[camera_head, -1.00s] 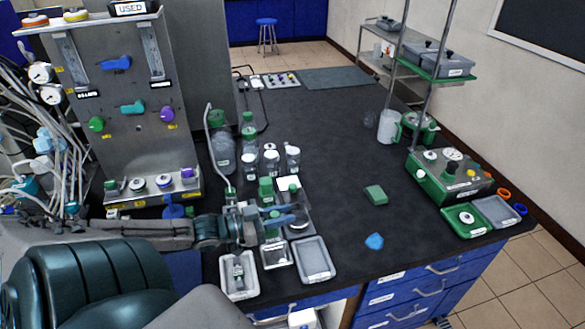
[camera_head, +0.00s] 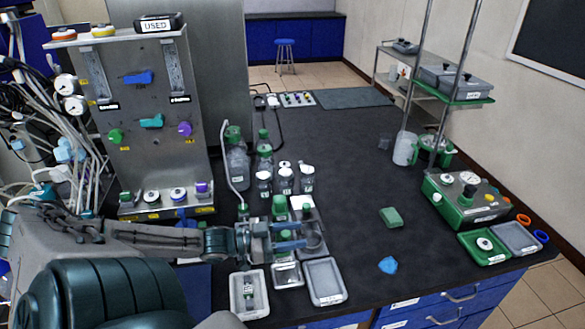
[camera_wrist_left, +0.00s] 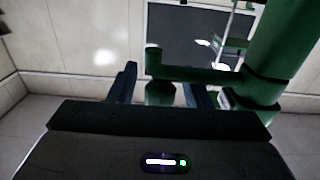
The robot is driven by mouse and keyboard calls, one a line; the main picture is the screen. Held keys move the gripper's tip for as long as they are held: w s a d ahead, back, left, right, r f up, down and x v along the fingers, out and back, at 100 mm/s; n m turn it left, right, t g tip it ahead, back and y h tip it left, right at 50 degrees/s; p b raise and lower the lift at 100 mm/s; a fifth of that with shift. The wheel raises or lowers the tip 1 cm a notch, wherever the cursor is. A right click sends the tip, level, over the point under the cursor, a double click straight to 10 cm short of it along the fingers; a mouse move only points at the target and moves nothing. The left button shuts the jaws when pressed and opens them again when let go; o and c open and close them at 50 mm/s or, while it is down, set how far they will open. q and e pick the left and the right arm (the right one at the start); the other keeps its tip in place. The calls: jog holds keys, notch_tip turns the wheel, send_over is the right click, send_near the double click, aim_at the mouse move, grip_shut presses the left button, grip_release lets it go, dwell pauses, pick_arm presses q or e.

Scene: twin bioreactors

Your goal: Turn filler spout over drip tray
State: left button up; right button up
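My left gripper (camera_head: 290,236) reaches in from the left over the front of the dark bench. Its two blue fingers are apart, with green-topped items around them. In the left wrist view, a green spout arm (camera_wrist_left: 205,74) runs left from a thick green upright (camera_wrist_left: 285,55), across the space just beyond the fingers. A green cylinder (camera_wrist_left: 160,93) shows between the fingers; I cannot tell whether they touch it. A grey tray (camera_head: 325,281) lies in front of the gripper; I cannot tell whether it is the drip tray. My right gripper is out of view.
A white tray (camera_head: 249,293) lies at the bench's front edge. Bottles (camera_head: 237,162) and small jars (camera_head: 285,180) stand behind the gripper. A green block (camera_head: 391,217) and a blue piece (camera_head: 388,265) lie to the right. The bench middle is clear. A steel panel (camera_head: 150,120) stands left.

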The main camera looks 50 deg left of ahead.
pick_arm(q)
jog(key=shift+s+a+r+p, duration=0.15)
jog(key=shift+s+a+p, duration=0.1)
jog(key=shift+s+p, duration=0.2)
jog(key=p+v, duration=0.4)
jog(key=v, duration=0.5)
jog(key=shift+s+a+p, duration=0.25)
jog(key=shift+s+p, duration=0.05)
jog(key=shift+s, duration=0.05)
